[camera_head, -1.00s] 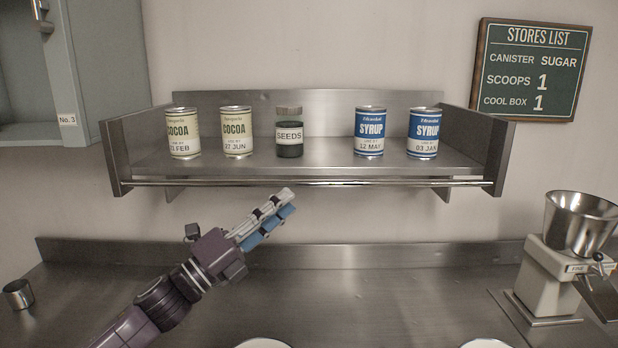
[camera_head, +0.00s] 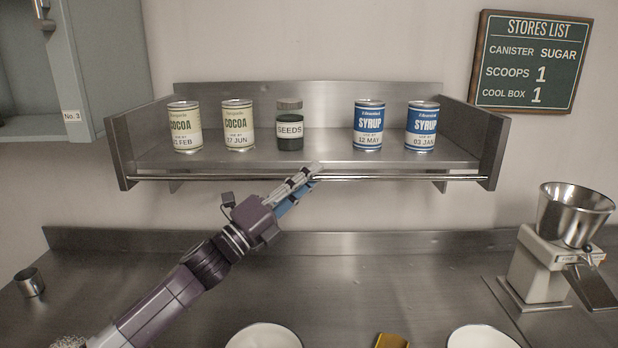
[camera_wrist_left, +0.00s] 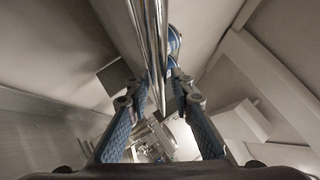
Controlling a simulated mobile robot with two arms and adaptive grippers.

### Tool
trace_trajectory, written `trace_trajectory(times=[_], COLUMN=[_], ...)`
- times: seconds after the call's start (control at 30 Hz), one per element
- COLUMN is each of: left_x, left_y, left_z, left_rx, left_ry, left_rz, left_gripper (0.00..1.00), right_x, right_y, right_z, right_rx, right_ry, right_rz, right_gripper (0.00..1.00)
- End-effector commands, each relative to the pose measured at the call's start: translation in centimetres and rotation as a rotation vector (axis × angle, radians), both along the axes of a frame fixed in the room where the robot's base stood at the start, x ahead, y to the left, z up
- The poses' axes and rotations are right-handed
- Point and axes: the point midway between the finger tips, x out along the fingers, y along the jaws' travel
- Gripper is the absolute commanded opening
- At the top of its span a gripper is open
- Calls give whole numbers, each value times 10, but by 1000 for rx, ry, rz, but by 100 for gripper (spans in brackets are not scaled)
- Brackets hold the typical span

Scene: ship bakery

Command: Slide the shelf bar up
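The shelf bar (camera_head: 420,179) is a thin shiny metal rod along the low front of the steel shelf (camera_head: 335,155), running between its two side panels. My left gripper (camera_head: 311,172) reaches up from the lower left, and its fingertips overlap the bar near its middle. In the left wrist view, the gripper (camera_wrist_left: 158,92) is open and the bar (camera_wrist_left: 151,40) runs lengthwise through the gap between the blue-padded fingers. I cannot tell whether either finger touches it. My right gripper is in no view.
Cocoa tins (camera_head: 185,128), a seeds jar (camera_head: 289,126) and syrup tins (camera_head: 368,127) stand on the shelf behind the bar. Below are a steel counter (camera_head: 380,265), a metal cup (camera_head: 30,282), bowls (camera_head: 263,337) and a machine with a hopper (camera_head: 540,270). The air in front of the bar's right half is clear.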

Motion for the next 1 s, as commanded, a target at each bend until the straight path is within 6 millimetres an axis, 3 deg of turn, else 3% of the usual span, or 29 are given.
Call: trace_trajectory(times=[0.17, 0.53, 0.83, 1.0], left_x=[0, 0, 0, 0], left_y=[0, 0, 1, 1], left_z=[0, 1, 68, 87], left_rx=[1, 1, 1, -1], left_ry=[1, 1, -6, -3], left_rz=[0, 0, 2, 2], left_gripper=[0, 0, 0, 0], right_x=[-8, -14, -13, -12], right_y=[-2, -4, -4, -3], right_z=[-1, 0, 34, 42], right_rx=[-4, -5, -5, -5], right_ry=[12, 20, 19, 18], right_rz=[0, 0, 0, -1], right_gripper=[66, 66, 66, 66])
